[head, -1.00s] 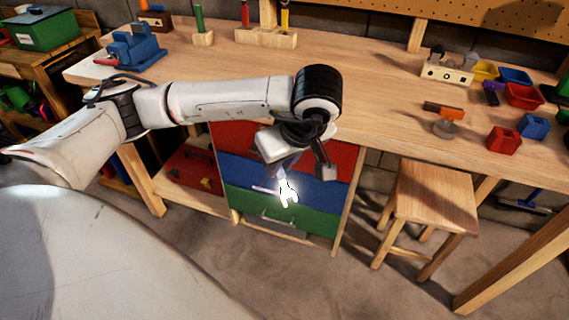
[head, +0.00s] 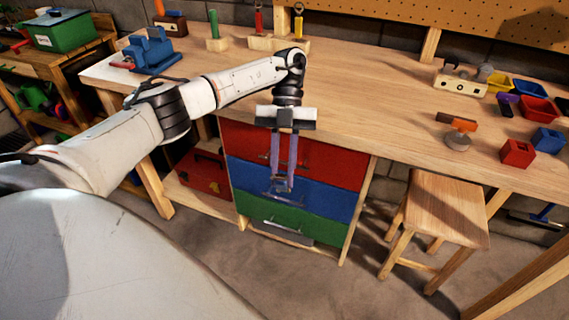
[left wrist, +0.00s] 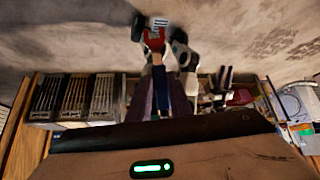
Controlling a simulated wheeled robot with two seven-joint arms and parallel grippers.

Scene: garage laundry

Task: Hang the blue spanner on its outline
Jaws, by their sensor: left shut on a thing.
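My left gripper (head: 283,183) points down in front of the drawer cabinet, below the bench's front edge. It is shut on the blue spanner, which is hard to make out between the fingers in the head view. In the left wrist view a narrow blue shaft, the spanner (left wrist: 160,88), runs between the dark fingers. The spanner's outline is not recognisable in either view. Only the lower part of a perforated board (head: 500,22) shows, at the top right.
The wooden bench (head: 370,90) has clear room in its middle. A blue vise (head: 152,52) and upright tools stand at the back left. Small red and blue bins (head: 518,153) are at the right. A stool (head: 440,205) stands in front, right of the drawer cabinet (head: 320,160).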

